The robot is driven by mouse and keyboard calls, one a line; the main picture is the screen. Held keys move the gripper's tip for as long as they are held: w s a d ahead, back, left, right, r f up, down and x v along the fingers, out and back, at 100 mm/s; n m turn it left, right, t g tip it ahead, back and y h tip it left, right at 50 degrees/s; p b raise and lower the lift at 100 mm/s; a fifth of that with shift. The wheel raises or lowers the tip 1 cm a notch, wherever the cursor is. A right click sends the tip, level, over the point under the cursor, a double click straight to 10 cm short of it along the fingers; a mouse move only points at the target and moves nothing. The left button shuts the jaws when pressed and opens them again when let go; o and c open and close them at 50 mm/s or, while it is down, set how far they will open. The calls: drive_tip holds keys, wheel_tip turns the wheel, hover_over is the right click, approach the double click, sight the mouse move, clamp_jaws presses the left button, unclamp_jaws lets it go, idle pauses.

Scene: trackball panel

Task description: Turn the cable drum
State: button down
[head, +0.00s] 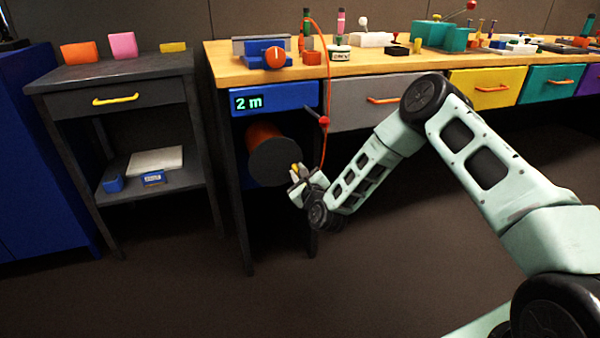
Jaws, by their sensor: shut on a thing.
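The cable drum (272,160) hangs under the left end of the workbench in the head view. It has a dark round end face and an orange winding behind it. A blue panel above it has a display (249,102) reading "2 m". My gripper (297,181) is at the right edge of the drum's face, low on that side. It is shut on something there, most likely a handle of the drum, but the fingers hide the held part.
The wooden workbench (225,60) carries a blue vise-like device, several tools and teal blocks. Grey, yellow and teal drawers line its front. A dark side table (125,68) stands left, with a blue cabinet (45,150) beyond it. The floor in front is clear.

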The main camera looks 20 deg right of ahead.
drive_tip(key=shift+s+a+f+m+b, duration=0.1)
drive_tip(key=shift+a+f+m+b, duration=0.2)
drive_tip(key=shift+m, duration=0.35)
drive_tip(key=shift+a+f+m+b, duration=0.15)
drive_tip(key=shift+f+m, duration=0.25)
drive_tip(key=shift+m, duration=0.25)
drive_tip(key=c, duration=1.3)
unclamp_jaws()
drive_tip(key=shift+s, duration=0.1)
drive_tip(key=shift+s, duration=0.35)
drive_tip(key=s+p, duration=0.4)
drive_tip(key=s, duration=1.2)
drive_tip(key=shift+s, duration=0.25)
